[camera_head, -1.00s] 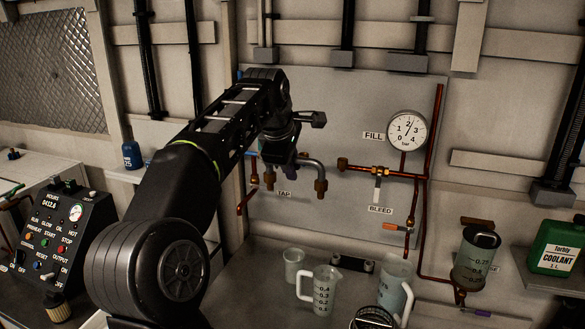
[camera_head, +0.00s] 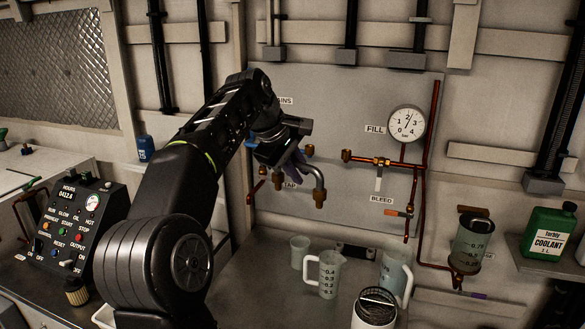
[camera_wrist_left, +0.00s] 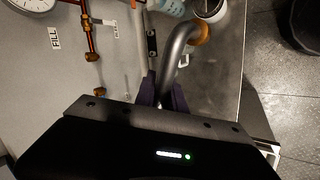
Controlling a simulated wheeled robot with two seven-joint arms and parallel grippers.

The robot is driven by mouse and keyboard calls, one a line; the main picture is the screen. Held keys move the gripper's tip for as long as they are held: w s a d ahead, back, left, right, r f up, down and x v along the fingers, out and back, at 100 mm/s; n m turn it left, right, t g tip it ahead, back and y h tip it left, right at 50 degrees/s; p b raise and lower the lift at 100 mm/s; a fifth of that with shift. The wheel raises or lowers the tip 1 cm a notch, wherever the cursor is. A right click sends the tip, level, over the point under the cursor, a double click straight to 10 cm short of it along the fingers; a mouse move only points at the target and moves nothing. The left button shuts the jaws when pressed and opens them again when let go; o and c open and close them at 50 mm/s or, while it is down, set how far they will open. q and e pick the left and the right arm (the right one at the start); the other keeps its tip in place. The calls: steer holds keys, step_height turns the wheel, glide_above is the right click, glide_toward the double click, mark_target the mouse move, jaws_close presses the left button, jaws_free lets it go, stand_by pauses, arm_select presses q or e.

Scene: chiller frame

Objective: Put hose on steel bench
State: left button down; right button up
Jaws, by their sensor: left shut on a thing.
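The hose (camera_head: 319,178) is a grey bent tube with a brass end fitting pointing down. My left gripper (camera_head: 294,160) is shut on it and holds it in front of the wall panel, above the bench. In the left wrist view the hose (camera_wrist_left: 177,47) curves out from between the purple fingertips (camera_wrist_left: 164,92) to its brass end; its other end is hidden by the gripper. The steel bench (camera_head: 255,275) lies below, with its left part behind my arm. My right gripper is not in view.
A small cup (camera_head: 300,248), a measuring jug (camera_head: 327,275), another jug (camera_head: 396,272) and a white canister (camera_head: 374,312) stand on the bench. The panel carries copper pipes (camera_head: 415,195) and a gauge (camera_head: 407,122). A control box (camera_head: 72,225) stands left. Bare bench shows left of the jugs.

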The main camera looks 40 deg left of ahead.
mark_target(319, 194)
arm_select(q)
steer(key=w+d+f+m+g+h+b, duration=0.1)
steer(key=w+d+f+m+g+h, duration=0.15)
steer(key=d+f+m, duration=0.55)
steer(key=w+d+f+m+g+h+b, duration=0.1)
steer(key=w+d+f+m+h, duration=0.3)
steer(key=d+f, duration=0.4)
steer(key=s+d+f+m+g+b, duration=0.2)
steer(key=d+f+m, duration=0.4)
steer(key=d+f, duration=0.9)
step_height(319, 194, down, 4)
steer(key=shift+s+d+r+m+g+h, duration=0.2)
steer(key=shift+s+d+m+g+h, duration=0.35)
steer(key=shift+s, duration=0.65)
steer(key=shift+a, duration=0.25)
